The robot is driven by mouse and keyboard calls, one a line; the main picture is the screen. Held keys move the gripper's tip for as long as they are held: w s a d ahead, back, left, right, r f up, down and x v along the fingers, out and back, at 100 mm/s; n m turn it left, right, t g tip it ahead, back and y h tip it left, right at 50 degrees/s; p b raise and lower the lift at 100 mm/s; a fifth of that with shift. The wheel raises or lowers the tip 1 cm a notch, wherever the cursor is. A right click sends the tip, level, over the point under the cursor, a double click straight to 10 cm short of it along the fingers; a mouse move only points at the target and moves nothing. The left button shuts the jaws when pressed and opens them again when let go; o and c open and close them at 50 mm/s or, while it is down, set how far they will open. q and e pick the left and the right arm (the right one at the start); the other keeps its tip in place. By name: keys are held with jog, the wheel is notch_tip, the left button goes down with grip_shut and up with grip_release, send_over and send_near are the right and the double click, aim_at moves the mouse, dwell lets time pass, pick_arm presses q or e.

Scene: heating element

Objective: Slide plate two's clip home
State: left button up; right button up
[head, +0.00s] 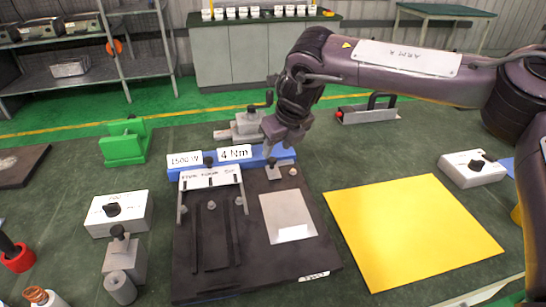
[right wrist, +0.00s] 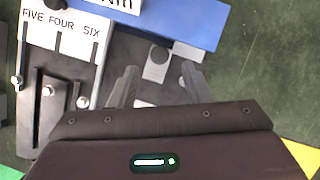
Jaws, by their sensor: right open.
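Plate two (head: 255,262) is a dark flat plate marked TWO at its lower right corner, lying on the green table. A small grey metal piece with a dark round knob or hole, apparently the clip (right wrist: 158,52), is at the plate's far edge beside the blue bar. It shows partly under my gripper in the head view (head: 283,171). My right gripper (head: 279,158) is just above it. In the right wrist view my fingers (right wrist: 158,80) are open, one on each side of a bright round screw head near the clip. I cannot tell whether they touch anything. My left gripper is out of view.
A blue bar (head: 225,165) with 1500 W and 4 Nm labels runs along the plate's far edge. A white panel marked FIVE FOUR SIX (head: 210,178) and slotted tracks lie left. A grey clamp (head: 247,126) stands behind. A yellow sheet (head: 412,230) lies right.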

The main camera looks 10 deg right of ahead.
aim_at(272, 159)
jog(key=x, duration=0.5)
jog(key=shift+c, duration=0.2)
grip_shut()
